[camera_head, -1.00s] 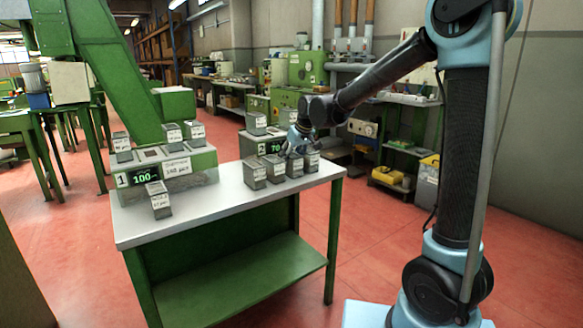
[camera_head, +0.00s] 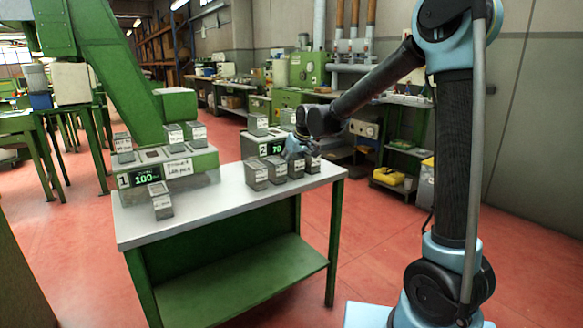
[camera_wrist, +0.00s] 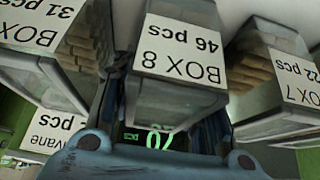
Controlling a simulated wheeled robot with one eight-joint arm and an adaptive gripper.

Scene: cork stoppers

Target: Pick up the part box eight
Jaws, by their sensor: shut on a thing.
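Box eight is a small grey box (camera_wrist: 178,92) with a white label reading "BOX 8, 46 pcs", upside down in the wrist view. It sits between the two dark fingers of my gripper (camera_wrist: 165,118), which are shut on its sides. In the head view my gripper (camera_head: 297,150) points down at the row of grey boxes on the right part of the table, at a box (camera_head: 295,168) second from the row's right end. I cannot tell whether this box is clear of the tabletop.
Box 7 (camera_wrist: 275,85) and a "31 pcs" box (camera_wrist: 45,50) stand close on either side. The metal table (camera_head: 215,212) has free room at its front. Counting units 1 (camera_head: 185,178) and 2 (camera_head: 262,147) carry more boxes at the back.

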